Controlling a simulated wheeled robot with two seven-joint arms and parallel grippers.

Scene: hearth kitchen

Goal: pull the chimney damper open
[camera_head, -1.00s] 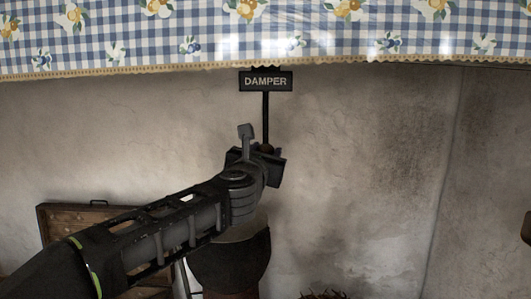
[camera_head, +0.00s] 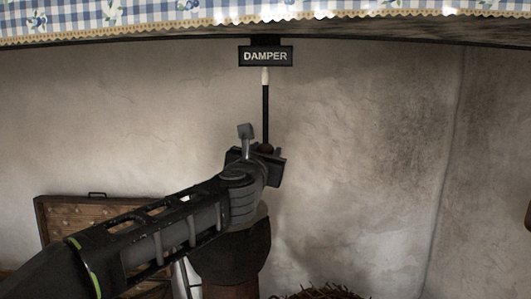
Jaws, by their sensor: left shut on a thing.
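The black damper rod (camera_head: 265,112) hangs straight down below the black DAMPER sign (camera_head: 265,56), in front of the wall. A short white length (camera_head: 265,77) of the rod shows just under the sign, above the black part. My left gripper (camera_head: 266,155) is shut on the rod's lower end, at its brownish round knob (camera_head: 266,149). The gripper partly hides the knob. My right gripper is not in view.
A blue checked cloth (camera_head: 130,15) with a lace edge hangs along the top. An open brown case (camera_head: 75,210) stands at lower left. A dark pot-like thing (camera_head: 243,255) is below my arm, and a twiggy pile (camera_head: 322,291) is at the bottom.

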